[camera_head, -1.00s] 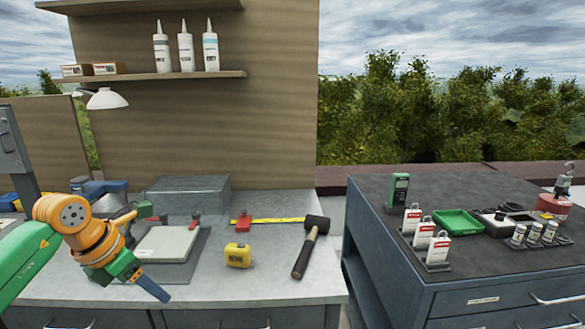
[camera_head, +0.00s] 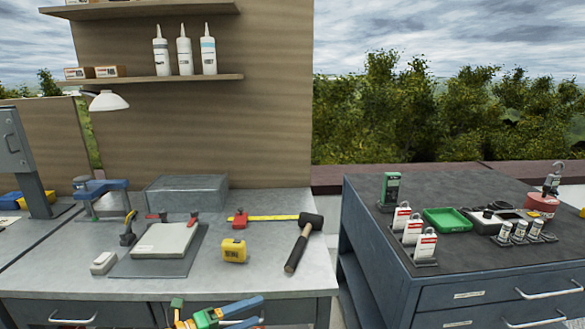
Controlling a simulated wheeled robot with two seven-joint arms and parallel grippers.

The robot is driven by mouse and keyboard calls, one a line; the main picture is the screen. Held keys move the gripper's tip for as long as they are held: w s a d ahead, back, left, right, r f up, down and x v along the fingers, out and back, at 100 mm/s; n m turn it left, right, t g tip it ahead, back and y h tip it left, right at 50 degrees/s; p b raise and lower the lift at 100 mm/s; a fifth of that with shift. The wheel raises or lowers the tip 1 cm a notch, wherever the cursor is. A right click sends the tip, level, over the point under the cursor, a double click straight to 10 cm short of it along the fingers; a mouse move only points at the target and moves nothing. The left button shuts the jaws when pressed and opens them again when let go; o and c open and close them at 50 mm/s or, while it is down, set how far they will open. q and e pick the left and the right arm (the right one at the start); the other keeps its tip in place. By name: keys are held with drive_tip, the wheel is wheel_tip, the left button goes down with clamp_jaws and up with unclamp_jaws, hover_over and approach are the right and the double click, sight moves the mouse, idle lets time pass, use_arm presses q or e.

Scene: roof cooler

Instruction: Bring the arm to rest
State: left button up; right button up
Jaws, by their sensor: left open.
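My left gripper (camera_head: 256,311) shows at the bottom edge, low in front of the grey workbench (camera_head: 300,270). Its two blue fingers point right and stand apart with nothing between them. Most of my left arm is below the picture. My right gripper is out of view.
A dark cabinet (camera_head: 470,225) with a green tray (camera_head: 447,220) stands right, beyond a gap.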

use_arm(q)
drive_tip(key=s+a+f+n+y, duration=0.35)
drive_tip(key=f+n, duration=0.25)
drive_tip(key=f, duration=0.2)
drive_tip(key=s+a+f+n+y, duration=0.25)
drive_tip(key=s+f+n, duration=0.3)
drive_tip(key=f, duration=0.35)
drive_tip(key=s+a+f+n+y, duration=0.3)
drive_tip(key=s+f+n+y, duration=0.1)
drive_tip(key=f+n, duration=0.35)
drive_tip(key=s+f+n+g, duration=0.2)
drive_tip(key=s+f, duration=0.2)
drive_tip(key=s, duration=0.6)
drive_tip(key=s+f+n+g+y, duration=0.1)
drive_tip(key=s+f+n+g, duration=0.2)
drive_tip(key=s, duration=0.8)
drive_tip(key=s+f+n+g+y+p, duration=0.1)
drive_tip(key=s+f, duration=0.4)
drive_tip(key=s, duration=0.5)
drive_tip(key=shift+s+a+f+n+g, duration=0.15)
drive_tip(key=shift+s+f+n+g, duration=0.1)
drive_tip(key=shift+n+g, duration=0.8)
drive_tip(key=shift+w+a, duration=0.1)
drive_tip(key=shift+w, duration=0.05)
